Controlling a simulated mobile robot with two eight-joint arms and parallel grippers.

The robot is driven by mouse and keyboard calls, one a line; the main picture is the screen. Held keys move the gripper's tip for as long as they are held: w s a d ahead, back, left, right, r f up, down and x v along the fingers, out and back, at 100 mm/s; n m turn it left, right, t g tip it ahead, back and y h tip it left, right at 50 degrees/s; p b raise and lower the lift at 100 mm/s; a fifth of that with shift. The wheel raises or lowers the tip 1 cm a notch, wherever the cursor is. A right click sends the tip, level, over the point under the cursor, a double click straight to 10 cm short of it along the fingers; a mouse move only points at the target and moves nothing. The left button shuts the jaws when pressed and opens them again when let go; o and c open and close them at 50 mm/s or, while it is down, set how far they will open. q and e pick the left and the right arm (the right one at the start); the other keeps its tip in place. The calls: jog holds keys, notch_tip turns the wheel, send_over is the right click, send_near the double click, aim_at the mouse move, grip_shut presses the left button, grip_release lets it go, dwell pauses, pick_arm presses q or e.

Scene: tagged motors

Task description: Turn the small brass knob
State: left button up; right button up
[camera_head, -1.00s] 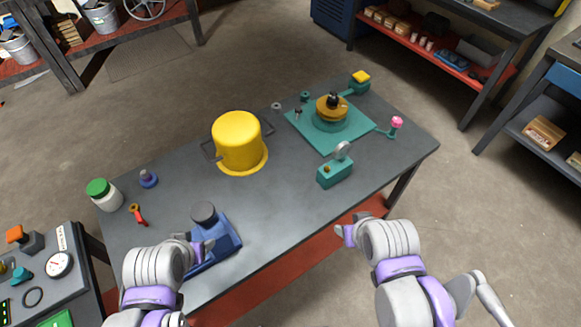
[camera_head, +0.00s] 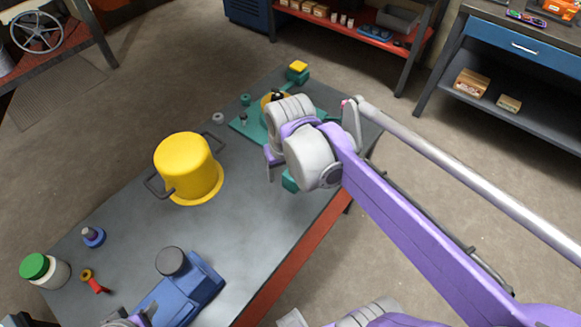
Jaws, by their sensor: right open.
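No small brass knob can be made out now. The teal box (camera_head: 290,181) is mostly hidden behind my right arm, with only a corner showing. The teal plate (camera_head: 245,128) is partly covered by the same arm, and a brass-coloured round part (camera_head: 267,102) on it peeks out behind. My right gripper (camera_head: 270,162) is open, over the table just left of the teal box's visible corner; contact cannot be judged. My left gripper (camera_head: 138,320) is barely in view at the bottom edge, beside the blue device; its jaws cannot be read.
A yellow pot (camera_head: 186,168) with side handles stands left of my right gripper. A blue device (camera_head: 185,292) with a dark round top sits at the front. The table (camera_head: 250,235) is bare at centre.

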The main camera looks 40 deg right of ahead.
pick_arm(q)
jog(key=shift+f+b, duration=0.3)
jog(key=shift+f, duration=0.2)
pick_arm(e)
jog(key=w+d+r+m+g, duration=0.2)
jog(key=w+d, duration=0.3)
jog(key=d, duration=0.2)
pick_arm(q)
jog(key=shift+s+f+b, duration=0.2)
jog(key=shift+f+b, duration=0.2)
jog(key=shift+f, duration=0.1)
pick_arm(e)
jog(key=f, duration=1.1)
jog(key=shift+a+f, duration=0.1)
jog(key=shift+a, duration=0.1)
grip_shut()
